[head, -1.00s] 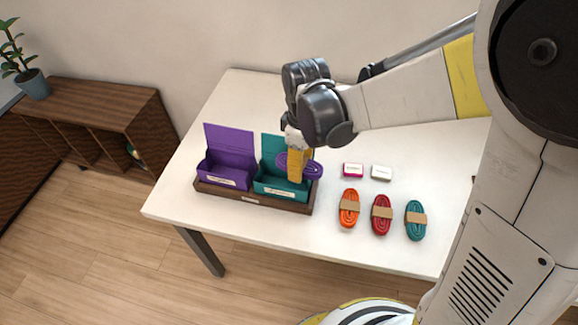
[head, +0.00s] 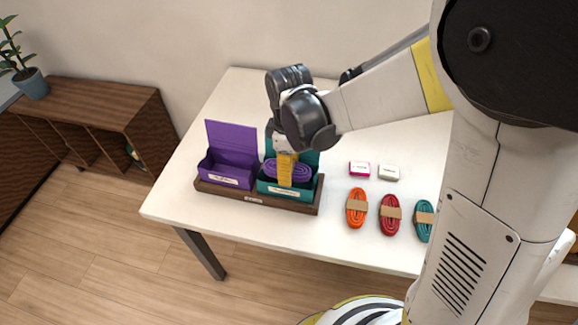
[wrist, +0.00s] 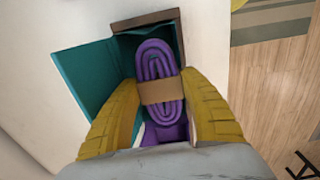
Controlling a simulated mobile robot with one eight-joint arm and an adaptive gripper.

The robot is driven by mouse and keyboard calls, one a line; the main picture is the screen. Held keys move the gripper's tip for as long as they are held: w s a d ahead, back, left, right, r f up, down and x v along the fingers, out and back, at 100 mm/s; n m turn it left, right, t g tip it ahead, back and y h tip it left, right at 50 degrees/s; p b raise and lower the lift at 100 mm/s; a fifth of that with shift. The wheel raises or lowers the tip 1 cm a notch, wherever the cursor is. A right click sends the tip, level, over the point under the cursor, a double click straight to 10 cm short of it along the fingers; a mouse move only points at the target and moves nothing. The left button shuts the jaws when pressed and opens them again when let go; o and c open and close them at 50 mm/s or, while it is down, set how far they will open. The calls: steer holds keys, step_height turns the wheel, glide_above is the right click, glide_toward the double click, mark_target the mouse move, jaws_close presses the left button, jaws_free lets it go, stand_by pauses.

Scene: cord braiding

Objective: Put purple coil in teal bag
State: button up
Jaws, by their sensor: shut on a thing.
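The purple coil (wrist: 159,60), with a tan paper band, is between the yellow fingers of my gripper (wrist: 163,110) in the wrist view. In the head view my gripper (head: 286,168) is shut on the purple coil (head: 272,170) at the mouth of the teal bag (head: 283,189). The teal bag is an open box-like holder with a raised lid and a label. It also shows in the wrist view (wrist: 85,78), under and around the coil. I cannot tell whether the coil touches the bag's bottom.
An open purple bag (head: 228,172) stands left of the teal one in the same wooden tray (head: 245,198). Orange (head: 356,208), red (head: 390,214) and teal (head: 424,220) coils lie at the right. Pink-edged (head: 359,169) and white (head: 388,172) small boxes lie behind them.

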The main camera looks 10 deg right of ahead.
steer(key=o, duration=1.3)
steer(key=shift+r, duration=0.15)
step_height(320, 180, up, 12)
steer(key=s+d+r+m+t, duration=0.2)
steer(key=s+d+m+t, duration=0.5)
steer(key=s+d+m, duration=0.3)
steer(key=d+m, duration=0.3)
steer(key=shift+s+m, duration=0.35)
steer(key=shift+m, duration=0.05)
